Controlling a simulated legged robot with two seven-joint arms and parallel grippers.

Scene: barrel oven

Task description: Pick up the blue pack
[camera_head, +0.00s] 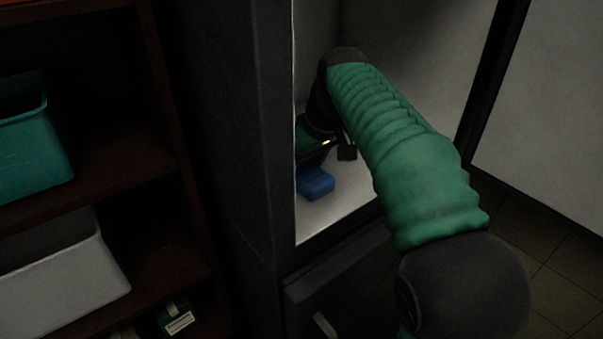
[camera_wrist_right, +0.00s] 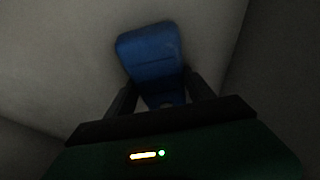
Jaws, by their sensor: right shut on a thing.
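The blue pack (camera_head: 316,183) is a small blue block inside the pale cabinet compartment, near its left wall and front. It also shows in the right wrist view (camera_wrist_right: 149,52), with its near end between the two dark fingers. My right gripper (camera_wrist_right: 160,92) is shut on the blue pack. In the head view my green-sleeved right arm reaches into the compartment from the right, and the gripper is mostly hidden behind the dark wrist. I cannot tell whether the pack touches the compartment floor. My left gripper is not in view.
The compartment floor (camera_head: 335,212) is bare in front of the pack. A dark cabinet side wall (camera_head: 240,110) stands close on the left. Farther left, a shelf unit holds a teal bin (camera_head: 35,150) and a white bin (camera_head: 65,275). An open door (camera_head: 550,100) is at right.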

